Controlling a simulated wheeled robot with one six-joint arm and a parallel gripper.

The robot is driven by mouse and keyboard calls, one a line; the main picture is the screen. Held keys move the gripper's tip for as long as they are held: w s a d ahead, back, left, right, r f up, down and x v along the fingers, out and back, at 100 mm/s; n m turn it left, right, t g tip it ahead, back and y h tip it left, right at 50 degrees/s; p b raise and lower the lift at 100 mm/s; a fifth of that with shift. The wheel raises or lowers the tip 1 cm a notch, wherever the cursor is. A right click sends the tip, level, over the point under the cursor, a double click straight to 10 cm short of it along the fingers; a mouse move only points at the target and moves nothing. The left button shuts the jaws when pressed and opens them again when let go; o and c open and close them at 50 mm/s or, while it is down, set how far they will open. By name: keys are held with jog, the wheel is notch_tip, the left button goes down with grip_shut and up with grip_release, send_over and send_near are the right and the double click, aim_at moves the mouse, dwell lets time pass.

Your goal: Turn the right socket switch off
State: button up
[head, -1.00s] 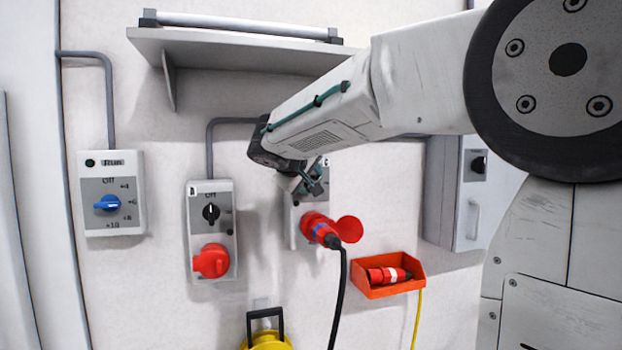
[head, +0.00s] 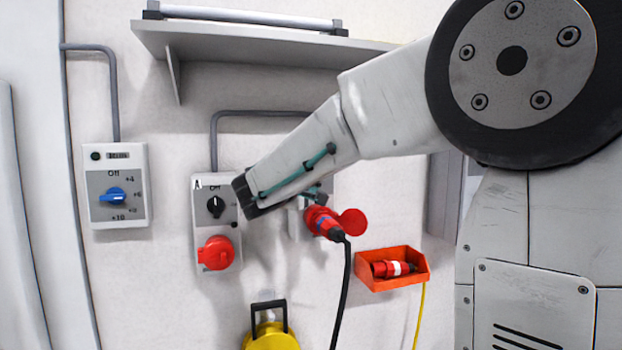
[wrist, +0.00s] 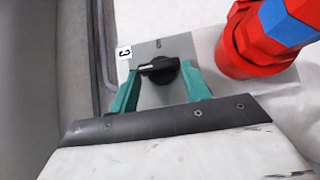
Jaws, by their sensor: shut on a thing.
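The right socket box, with a grey face plate (wrist: 147,50) and a label that reads C, carries a black rotary switch (wrist: 160,68). In the wrist view its pointer is toward the left. The teal fingers of my gripper (wrist: 162,72) stand on either side of the switch and are shut on it. In the head view my arm hides the switch and most of the box. A red plug (head: 323,222) with a blue band sits in the red socket below, its red lid swung open to the right.
To the left are a socket box with a black switch (head: 215,206) and red cover, and a box with a blue knob (head: 112,195). An orange bin (head: 392,283) holds a red connector. A black cable (head: 341,295) hangs from the plug. A shelf (head: 250,45) is above.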

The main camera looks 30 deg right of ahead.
dwell(0.4)
jog(key=o, duration=1)
jog(key=v, duration=0.8)
jog(key=shift+d, duration=0.1)
